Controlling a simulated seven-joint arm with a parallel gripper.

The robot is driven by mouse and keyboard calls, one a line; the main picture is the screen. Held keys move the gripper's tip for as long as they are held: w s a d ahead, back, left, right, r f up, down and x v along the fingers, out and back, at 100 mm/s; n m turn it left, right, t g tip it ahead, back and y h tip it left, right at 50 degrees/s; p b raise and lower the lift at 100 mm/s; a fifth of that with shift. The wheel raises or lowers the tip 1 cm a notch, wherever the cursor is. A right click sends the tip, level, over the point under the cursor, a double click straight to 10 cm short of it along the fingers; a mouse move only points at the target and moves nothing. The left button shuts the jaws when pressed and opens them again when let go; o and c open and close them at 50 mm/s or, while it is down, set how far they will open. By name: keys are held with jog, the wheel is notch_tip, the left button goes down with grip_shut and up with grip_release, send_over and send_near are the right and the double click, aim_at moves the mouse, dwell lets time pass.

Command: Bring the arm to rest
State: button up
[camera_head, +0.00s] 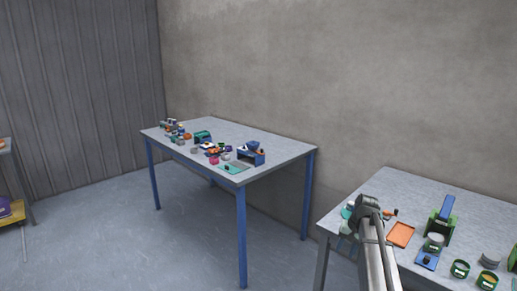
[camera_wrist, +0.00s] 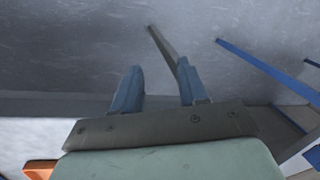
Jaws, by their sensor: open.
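My gripper (camera_wrist: 160,82) shows in the wrist view with its two blue-grey fingers apart and nothing between them. Beyond the fingers the wrist view shows the grey floor and table legs. In the head view my arm rises from the lower right, over the left part of the right-hand table (camera_head: 450,188). The fingers cannot be made out there.
The right-hand table holds an orange tray (camera_head: 400,234), a blue and green device (camera_head: 440,220) and several round green-rimmed containers, one of them a container (camera_head: 460,269). A second blue-legged table (camera_head: 270,142) carries many small items. Floor (camera_head: 120,240) between them is clear.

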jog(key=s+a+f+n+g, duration=0.1)
jog(key=s+a+f, duration=0.2)
jog(key=s+f, duration=0.55)
jog(key=s+a+f+g, duration=0.2)
jog(key=s+a+f, duration=0.25)
jog(key=f, duration=0.65)
jog(key=s+a+f+n+g, duration=0.1)
jog(key=s+a+f, duration=0.1)
jog(key=s+f, duration=0.65)
jog(key=s+a+f+n+g, duration=0.1)
jog(key=s+f, duration=0.4)
jog(key=s, duration=0.5)
jog(key=s+a+f+g+h, duration=0.1)
jog(key=s+f, duration=0.4)
jog(key=s, duration=0.5)
jog(key=s+a+f+n+g+h, duration=0.1)
jog(key=s+a+f, duration=0.2)
jog(key=s, duration=0.7)
jog(key=shift+a+f+n+g, duration=0.2)
jog(key=shift+f+n+g, duration=0.1)
jog(key=shift+f, duration=0.6)
